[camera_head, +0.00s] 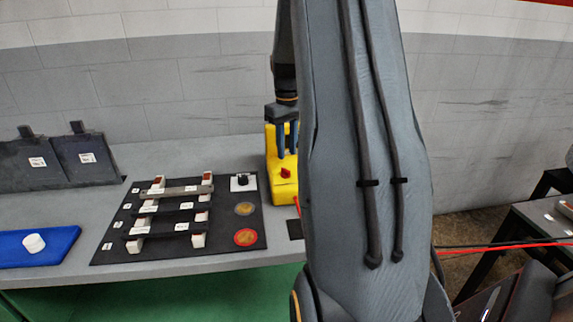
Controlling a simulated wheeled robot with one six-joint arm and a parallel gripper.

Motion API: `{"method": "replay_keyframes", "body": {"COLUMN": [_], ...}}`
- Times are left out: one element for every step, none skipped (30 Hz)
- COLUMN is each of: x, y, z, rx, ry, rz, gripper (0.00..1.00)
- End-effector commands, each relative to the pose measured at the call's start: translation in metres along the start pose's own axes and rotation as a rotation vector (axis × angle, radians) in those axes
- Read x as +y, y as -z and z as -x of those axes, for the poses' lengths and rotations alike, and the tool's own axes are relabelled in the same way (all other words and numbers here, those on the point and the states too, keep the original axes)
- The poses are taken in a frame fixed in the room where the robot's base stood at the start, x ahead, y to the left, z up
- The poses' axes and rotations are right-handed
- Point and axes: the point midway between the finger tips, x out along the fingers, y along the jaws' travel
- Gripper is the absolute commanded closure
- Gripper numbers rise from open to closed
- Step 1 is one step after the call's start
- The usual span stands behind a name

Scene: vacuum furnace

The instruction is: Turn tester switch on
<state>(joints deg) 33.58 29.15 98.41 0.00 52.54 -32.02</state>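A yellow tester (272,158) stands on the grey bench, partly hidden behind my arm. A red knob (286,173) sits on its front. My gripper (287,153) points down at the tester, just above and behind the red knob in the picture. Its dark blue fingers overlap the yellow body, and I cannot tell whether they touch it. Their tips are small and partly hidden by my arm, so the gap between them is unclear. The setting of the knob is too small to read.
A black mat (110,252) holds metal bars on white blocks, two round discs and a black knob on a white plate (243,183). A blue tray (62,255) with a white cylinder lies at the left. Dark panels (60,160) stand behind. Red cables run at the right.

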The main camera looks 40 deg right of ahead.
Motion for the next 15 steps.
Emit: {"method": "replay_keyframes", "body": {"x": [-0.001, -0.002, -0.002, -0.002, -0.002, -0.002, -0.002, -0.002, -0.002, -0.002, -0.002, -0.002, -0.002, -0.002, -0.002], "y": [-0.001, -0.001, -0.001, -0.001, -0.001, -0.001, -0.001, -0.001, -0.001, -0.001, -0.001, 0.0, 0.0, 0.0, 0.0], "z": [-0.007, -0.011, -0.018, -0.023, -0.027, -0.034, -0.038, -0.042, -0.047, -0.051, -0.054, -0.057, -0.059, -0.061, -0.063], "rx": [-0.002, -0.003, -0.003, -0.002, -0.003, -0.002, -0.002, -0.002, -0.002, -0.002, -0.001, 0.0, 0.0, 0.0, 0.0], "ry": [0.001, 0.002, 0.002, 0.001, 0.002, 0.001, 0.001, 0.001, 0.001, 0.001, 0.001, 0.0, 0.0, 0.0, 0.0], "rz": [0.001, 0.001, 0.001, 0.001, 0.001, 0.001, 0.001, 0.001, 0.001, 0.001, 0.001, 0.001, 0.001, 0.001, 0.001], "gripper": [0.73, 0.73, 0.73, 0.73, 0.73, 0.73, 0.73, 0.73, 0.73, 0.73, 0.73, 0.73, 0.73, 0.73, 0.73]}}
